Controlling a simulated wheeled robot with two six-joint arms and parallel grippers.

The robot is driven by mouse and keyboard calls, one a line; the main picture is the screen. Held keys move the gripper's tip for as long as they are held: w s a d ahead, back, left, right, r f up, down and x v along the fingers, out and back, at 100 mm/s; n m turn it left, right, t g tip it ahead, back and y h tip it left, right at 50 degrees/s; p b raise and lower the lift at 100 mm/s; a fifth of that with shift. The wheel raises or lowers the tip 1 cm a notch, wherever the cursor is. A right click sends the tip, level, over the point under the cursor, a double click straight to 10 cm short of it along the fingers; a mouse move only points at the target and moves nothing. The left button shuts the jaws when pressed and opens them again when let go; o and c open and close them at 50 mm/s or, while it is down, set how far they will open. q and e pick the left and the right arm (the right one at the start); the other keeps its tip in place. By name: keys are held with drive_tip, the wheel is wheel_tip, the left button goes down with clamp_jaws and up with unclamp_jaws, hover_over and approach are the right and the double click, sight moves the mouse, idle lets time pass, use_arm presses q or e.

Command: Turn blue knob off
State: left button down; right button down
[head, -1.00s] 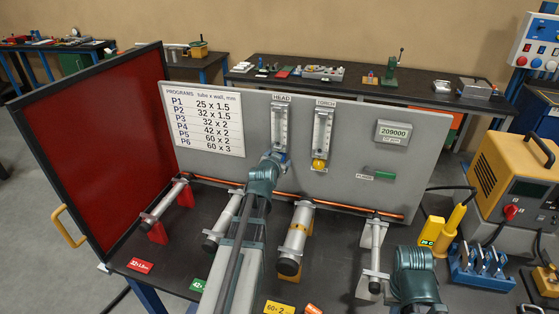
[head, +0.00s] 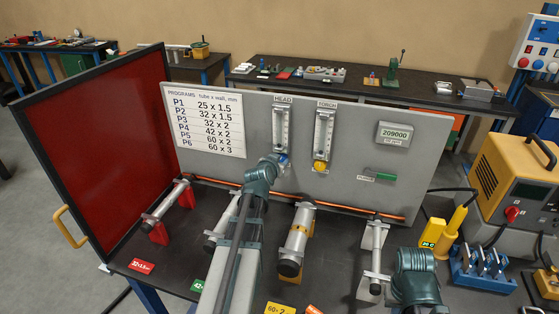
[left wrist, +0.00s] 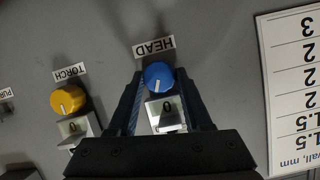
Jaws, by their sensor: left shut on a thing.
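The blue knob (head: 284,158) sits at the foot of the HEAD flow meter (head: 281,128) on the grey panel. My left gripper (head: 277,160) is at it. In the left wrist view, the blue knob (left wrist: 158,76) lies between the two dark fingers of my left gripper (left wrist: 158,88), which is shut on it. The knob's white pointer mark shows. A small plate reading 0 (left wrist: 166,115) is beside the knob. My right arm shows at the lower right of the head view, but its fingers do not show.
The yellow knob (head: 320,166) of the TORCH meter is close to the right of the blue one. A green PURGE handle (head: 384,176) is farther right. A copper tube (head: 330,207) and several clamped cylinders stand below the panel. A red screen (head: 95,150) stands at left.

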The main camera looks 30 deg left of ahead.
use_arm(q)
drive_tip(key=n+h, duration=0.2)
drive_tip(key=n, duration=0.1)
drive_tip(key=shift+s+a+t+b, duration=0.1)
drive_tip(key=shift+a+t+b, duration=0.05)
drive_tip(key=shift+t+b, duration=0.15)
use_arm(e)
drive_tip(key=shift+f, duration=0.3)
idle(0.4)
use_arm(q)
drive_tip(key=shift+c, duration=1.6)
unclamp_jaws()
